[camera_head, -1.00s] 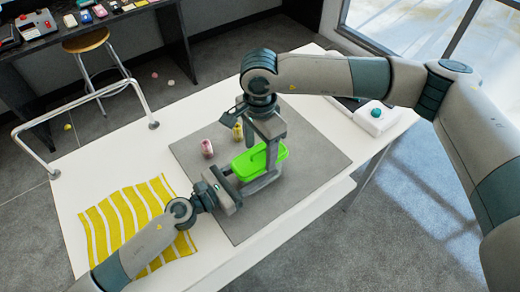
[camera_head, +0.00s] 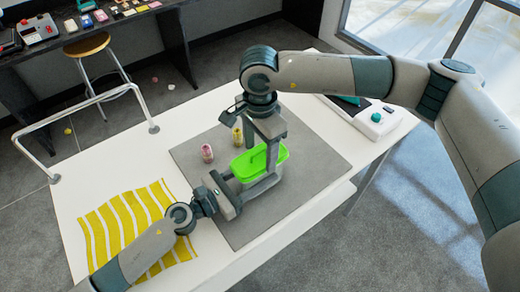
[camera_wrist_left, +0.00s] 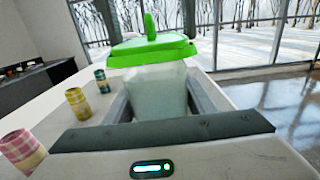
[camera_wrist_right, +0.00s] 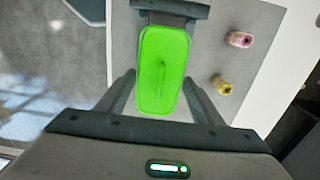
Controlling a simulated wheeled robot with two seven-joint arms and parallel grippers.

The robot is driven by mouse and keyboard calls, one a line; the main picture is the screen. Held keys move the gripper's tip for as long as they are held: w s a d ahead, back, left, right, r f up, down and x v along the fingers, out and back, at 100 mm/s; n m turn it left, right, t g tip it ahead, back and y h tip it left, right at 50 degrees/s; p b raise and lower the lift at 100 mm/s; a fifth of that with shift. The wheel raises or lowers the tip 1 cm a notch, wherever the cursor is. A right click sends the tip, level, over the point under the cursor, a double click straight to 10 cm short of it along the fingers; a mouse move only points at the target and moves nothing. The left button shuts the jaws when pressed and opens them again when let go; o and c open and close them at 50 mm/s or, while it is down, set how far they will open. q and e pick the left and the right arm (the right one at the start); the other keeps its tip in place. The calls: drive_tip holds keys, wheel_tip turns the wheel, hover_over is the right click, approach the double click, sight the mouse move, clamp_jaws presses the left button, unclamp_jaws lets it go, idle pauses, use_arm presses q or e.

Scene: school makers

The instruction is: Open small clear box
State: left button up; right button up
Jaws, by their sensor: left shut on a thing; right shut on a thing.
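The small clear box (camera_wrist_left: 160,92) has a bright green lid (camera_head: 260,164) with a raised handle on top. The lid also shows in the left wrist view (camera_wrist_left: 150,50), over the translucent body, and from above in the right wrist view (camera_wrist_right: 163,95). My left gripper (camera_wrist_left: 158,98) is shut on the box body, one finger on each side. My right gripper (camera_wrist_right: 160,78) reaches down from above and is shut on the lid, its fingers along the two long sides. The lid looks level; I cannot tell whether there is a gap beneath it.
The box is over a grey mat (camera_head: 310,185) on a white table. A yellow striped cloth (camera_head: 130,225) lies left. A white device (camera_head: 378,121) is at the right edge.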

sight(260, 151)
drive_tip(key=shift+r, duration=2)
use_arm(q)
drive_tip(key=o, duration=1.6)
drive_tip(key=shift+a, duration=0.1)
use_arm(e)
drive_tip(key=shift+f, duration=0.1)
use_arm(q)
drive_tip(key=b+v, duration=0.5)
drive_tip(key=v, duration=0.6)
drive_tip(key=shift+f+b, duration=0.2)
drive_tip(key=shift+b, duration=0.1)
use_arm(e)
wheel_tip(260, 151, down, 6)
drive_tip(key=shift+r, duration=0.25)
use_arm(q)
drive_tip(key=shift+s+a+r, duration=0.2)
drive_tip(key=shift+s+a, duration=0.1)
drive_tip(key=shift+a, duration=0.05)
use_arm(e)
drive_tip(key=shift+f, duration=0.1)
